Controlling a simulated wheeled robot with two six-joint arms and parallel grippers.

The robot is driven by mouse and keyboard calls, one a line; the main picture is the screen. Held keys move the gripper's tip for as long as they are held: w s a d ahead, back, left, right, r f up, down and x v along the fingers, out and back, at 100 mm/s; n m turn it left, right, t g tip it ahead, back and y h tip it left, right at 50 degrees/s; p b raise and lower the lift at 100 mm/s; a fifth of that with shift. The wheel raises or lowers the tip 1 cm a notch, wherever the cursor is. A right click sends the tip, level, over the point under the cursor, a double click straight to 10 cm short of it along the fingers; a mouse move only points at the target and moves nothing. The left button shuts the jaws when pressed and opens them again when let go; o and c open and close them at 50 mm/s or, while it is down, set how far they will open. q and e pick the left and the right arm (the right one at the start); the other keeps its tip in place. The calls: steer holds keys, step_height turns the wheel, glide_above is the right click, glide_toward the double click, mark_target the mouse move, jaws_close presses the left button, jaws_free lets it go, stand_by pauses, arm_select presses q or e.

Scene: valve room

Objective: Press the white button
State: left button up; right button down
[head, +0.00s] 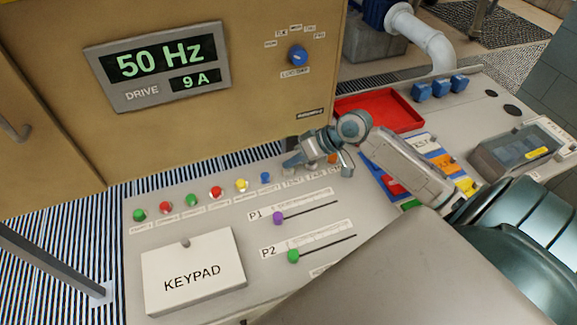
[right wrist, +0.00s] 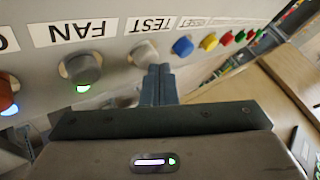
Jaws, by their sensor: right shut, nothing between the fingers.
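In the right wrist view, a pale, whitish button (right wrist: 143,52) stands by the upside-down TEST label. A grey button (right wrist: 85,68) with a green glow is by the FAN label. My right gripper (right wrist: 158,72) is shut and empty. Its fingertips are at the whitish button's right edge, between it and the blue button (right wrist: 182,46); I cannot tell whether they touch. In the head view the right gripper (head: 292,163) is low over the button row, hiding the whitish and grey buttons. The left gripper is not in view.
Green, red, yellow and blue buttons (head: 265,177) line the row to the left. Nearby are the P1 slider (head: 278,218), P2 slider (head: 293,256), keypad cover (head: 195,270) and red tray (head: 415,123). The drive cabinet (head: 230,130) rises behind the panel.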

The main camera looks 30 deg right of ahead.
mark_target(293, 172)
steer(key=shift+r+p, duration=0.35)
steer(key=shift+r, duration=0.25)
step_height(293, 172, up, 5)
steer(key=p, duration=0.5)
steer(key=shift+r, duration=0.1)
steer(key=shift+s+f, duration=0.1)
steer(key=shift+f, duration=0.1)
stand_by(0.4)
